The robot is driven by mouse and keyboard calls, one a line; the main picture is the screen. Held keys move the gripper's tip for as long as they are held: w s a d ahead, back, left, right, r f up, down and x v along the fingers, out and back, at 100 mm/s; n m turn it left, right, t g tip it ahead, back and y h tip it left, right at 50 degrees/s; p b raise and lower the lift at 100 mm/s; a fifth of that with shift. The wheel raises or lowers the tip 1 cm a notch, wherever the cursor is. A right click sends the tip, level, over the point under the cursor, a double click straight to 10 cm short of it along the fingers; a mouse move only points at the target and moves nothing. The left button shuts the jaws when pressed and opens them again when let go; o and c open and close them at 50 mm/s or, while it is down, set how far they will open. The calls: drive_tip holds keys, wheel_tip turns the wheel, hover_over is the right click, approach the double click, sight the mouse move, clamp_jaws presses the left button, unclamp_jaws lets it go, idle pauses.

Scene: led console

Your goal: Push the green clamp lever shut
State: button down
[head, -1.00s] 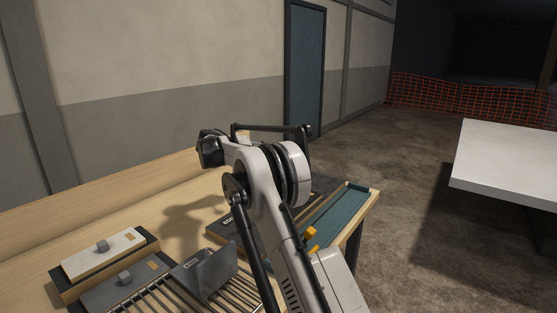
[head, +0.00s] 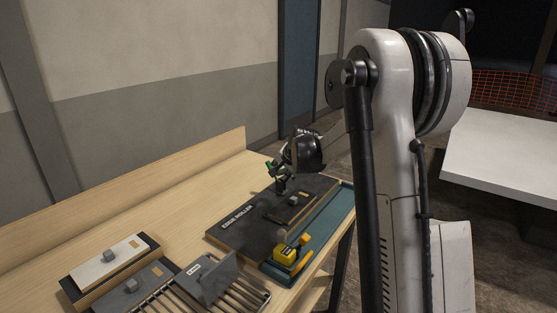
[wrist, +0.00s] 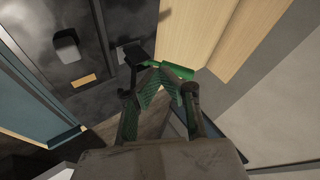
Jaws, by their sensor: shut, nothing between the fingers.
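The green clamp lever (wrist: 178,70) shows in the wrist view as a short green bar beside a black clamp part (wrist: 130,54) at the edge of the dark board. My gripper (wrist: 153,70) is shut and empty, its green-padded fingertips right at the lever's near side. I cannot tell whether they touch. In the head view my gripper (head: 280,182) points down over the far left edge of the dark board (head: 240,230), labelled "EDGE ROLLER". There the lever is hard to tell apart from the green finger pads.
A teal tray (head: 325,232) runs along the board's right side, with a yellow tool (head: 288,254) at its near end. The bench's left side is bare. A white table (head: 510,160) stands right.

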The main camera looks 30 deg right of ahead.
sight(271, 167)
drive_tip(key=s+d+r+m+t+y+p, duration=0.1)
drive_tip(key=s+d+r+m+t+p, duration=0.1)
drive_tip(key=s+d+r+m+t, duration=0.25)
drive_tip(key=shift+n+g, duration=0.25)
drive_tip(key=shift+g, duration=0.5)
drive_tip(key=x, duration=0.4)
drive_tip(key=a+p+x, duration=0.1)
drive_tip(key=x, duration=0.3)
drive_tip(key=a+p+x, duration=0.1)
drive_tip(key=x, duration=0.4)
drive_tip(key=shift+w+r, duration=0.25)
drive_tip(key=shift+r, duration=0.05)
